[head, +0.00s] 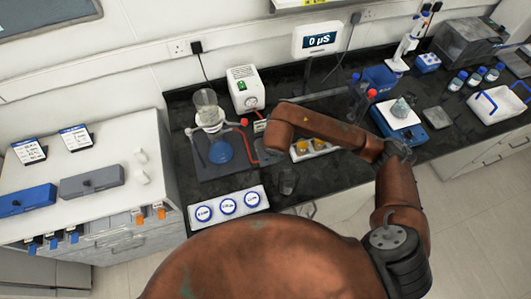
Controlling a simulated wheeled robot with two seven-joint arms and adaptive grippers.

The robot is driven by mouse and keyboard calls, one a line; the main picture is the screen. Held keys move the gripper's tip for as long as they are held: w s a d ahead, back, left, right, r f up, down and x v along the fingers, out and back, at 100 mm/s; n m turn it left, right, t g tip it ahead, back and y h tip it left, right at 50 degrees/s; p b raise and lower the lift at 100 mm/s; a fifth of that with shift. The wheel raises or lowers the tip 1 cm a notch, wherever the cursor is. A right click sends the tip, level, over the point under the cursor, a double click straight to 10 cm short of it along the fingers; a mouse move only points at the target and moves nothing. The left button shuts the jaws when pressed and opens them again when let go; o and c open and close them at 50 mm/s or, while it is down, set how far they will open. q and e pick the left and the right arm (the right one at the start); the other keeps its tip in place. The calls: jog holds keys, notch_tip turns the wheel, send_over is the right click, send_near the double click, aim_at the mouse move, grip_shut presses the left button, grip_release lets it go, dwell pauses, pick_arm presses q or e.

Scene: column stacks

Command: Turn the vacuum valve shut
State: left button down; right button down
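Neither gripper can be made out.
A white holder with several round blue-ringed labels (228,207) lies in front of the tray. A clear vessel (288,182) stands right of it. A yellow-marked block (315,148), partly covered by my arm, and a blue scale (398,118) stand further right. A white cabinet (90,190) stands left.

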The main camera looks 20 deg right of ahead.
dwell(0.4)
jog(key=c, duration=2)
grip_release()
jog(key=shift+c, duration=0.2)
jog(key=shift+r, duration=0.1)
jog(key=v, duration=1.1)
jog(key=shift+s+r, duration=0.15)
jog(key=shift+r, duration=0.25)
jog(key=shift+a, duration=0.1)
